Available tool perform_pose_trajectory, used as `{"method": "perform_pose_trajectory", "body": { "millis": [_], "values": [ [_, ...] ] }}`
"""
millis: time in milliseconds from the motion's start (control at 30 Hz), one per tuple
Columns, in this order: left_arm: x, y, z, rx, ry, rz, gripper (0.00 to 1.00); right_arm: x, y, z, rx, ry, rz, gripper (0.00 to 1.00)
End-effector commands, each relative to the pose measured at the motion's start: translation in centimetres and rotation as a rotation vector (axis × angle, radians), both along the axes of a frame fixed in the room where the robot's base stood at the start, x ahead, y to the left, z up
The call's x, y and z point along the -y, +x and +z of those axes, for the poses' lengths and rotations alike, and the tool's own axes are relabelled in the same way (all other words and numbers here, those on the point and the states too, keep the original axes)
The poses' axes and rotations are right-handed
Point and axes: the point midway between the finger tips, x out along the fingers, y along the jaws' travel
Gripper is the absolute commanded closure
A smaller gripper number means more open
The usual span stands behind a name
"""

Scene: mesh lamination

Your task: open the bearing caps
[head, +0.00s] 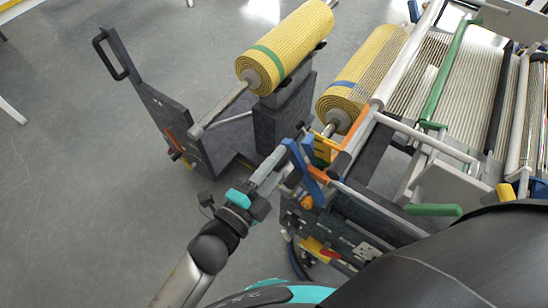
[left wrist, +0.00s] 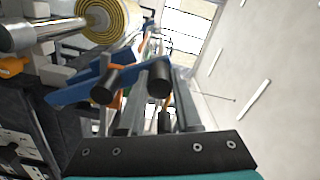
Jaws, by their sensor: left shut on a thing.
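A blue bearing cap (head: 306,172) stands at the near left corner of the machine, by the end of the roll's shaft. It also shows in the left wrist view as a blue bar (left wrist: 75,90) with a black knob (left wrist: 106,84) on it. My left gripper (head: 279,160) is at the cap's upper end. In the left wrist view its two fingers (left wrist: 160,92) are shut on a second black knob (left wrist: 160,78) beside the blue bar. Whether the cap is latched is hidden. My right gripper is not in view.
A yellow mesh roll (head: 360,78) with a blue band lies in the machine. Another yellow roll (head: 288,45) with a green band rests on a dark cart (head: 165,115) to the left. A green handle (head: 433,210) juts out at right. The grey floor (head: 70,180) at left is clear.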

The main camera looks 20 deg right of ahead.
Motion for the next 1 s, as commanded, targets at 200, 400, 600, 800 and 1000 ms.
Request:
{"method": "perform_pose_trajectory", "body": {
  "millis": [200,400,600,800,1000],
  "values": [
    [0.4,-0.13,0.74,0.012,-0.017,-0.01,1.0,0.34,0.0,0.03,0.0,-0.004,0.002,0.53],
    [0.39,-0.14,0.69,0.01,-0.016,-0.009,0.58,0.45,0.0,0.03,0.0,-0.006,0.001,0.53],
    [0.25,-0.11,0.43,0.006,-0.011,-0.006,0.38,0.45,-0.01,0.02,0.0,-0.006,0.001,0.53],
    [0.18,-0.11,0.27,0.003,-0.008,-0.005,0.38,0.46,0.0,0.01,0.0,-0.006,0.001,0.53],
    [0.08,-0.15,0.18,0.002,-0.006,-0.004,0.38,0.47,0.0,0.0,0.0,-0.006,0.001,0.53]
  ]
}}
